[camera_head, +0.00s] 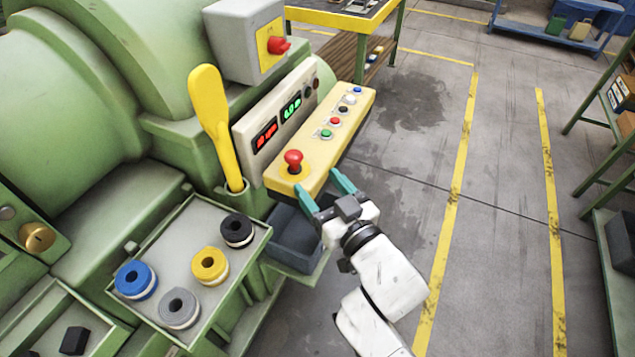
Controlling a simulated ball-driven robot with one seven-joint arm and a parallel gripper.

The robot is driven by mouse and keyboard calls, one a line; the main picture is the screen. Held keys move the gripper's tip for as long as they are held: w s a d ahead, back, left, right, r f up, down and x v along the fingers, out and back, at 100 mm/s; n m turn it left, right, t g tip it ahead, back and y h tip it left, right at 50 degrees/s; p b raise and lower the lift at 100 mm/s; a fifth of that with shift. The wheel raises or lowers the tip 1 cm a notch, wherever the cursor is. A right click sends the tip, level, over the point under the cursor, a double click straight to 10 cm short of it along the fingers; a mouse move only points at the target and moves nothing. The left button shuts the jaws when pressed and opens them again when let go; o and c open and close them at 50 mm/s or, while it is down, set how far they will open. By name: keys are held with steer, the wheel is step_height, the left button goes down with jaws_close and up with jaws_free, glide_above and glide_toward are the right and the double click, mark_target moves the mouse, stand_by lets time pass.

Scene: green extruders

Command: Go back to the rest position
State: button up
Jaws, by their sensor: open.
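My gripper (325,187) is at the centre of the head view, with its two teal fingers spread apart and nothing between them. It is just in front of the lower end of the yellow control panel (315,150), near the red mushroom button (293,160). Whether a finger touches the panel I cannot tell. My white arm reaches up to it from the bottom of the view.
A green machine (70,90) fills the left, with a yellow lever (212,115) upright beside the panel. A tray (190,225) holds several coloured rings. Open floor lies right, before green shelving (605,170).

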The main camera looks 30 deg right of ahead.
stand_by(0.3)
steer(key=s+d+f+m+g+h, duration=0.1)
steer(key=s+d+f+g, duration=0.3)
steer(key=f, duration=0.2)
steer(key=s+d+f+m+g+h, duration=0.1)
steer(key=s+d+f+g+h, duration=0.2)
steer(key=f, duration=0.4)
steer(key=s+f+g+y, duration=0.1)
steer(key=s+f+g, duration=0.1)
steer(key=s, duration=0.4)
steer(key=s+f+g+y, duration=0.1)
steer(key=s+f+g, duration=0.2)
steer(key=s, duration=0.4)
steer(key=s+f+n+g+y, duration=0.1)
steer(key=s+f+g, duration=0.1)
steer(key=s+g, duration=0.3)
steer(key=shift+s+f, duration=0.2)
steer(key=shift+s, duration=0.75)
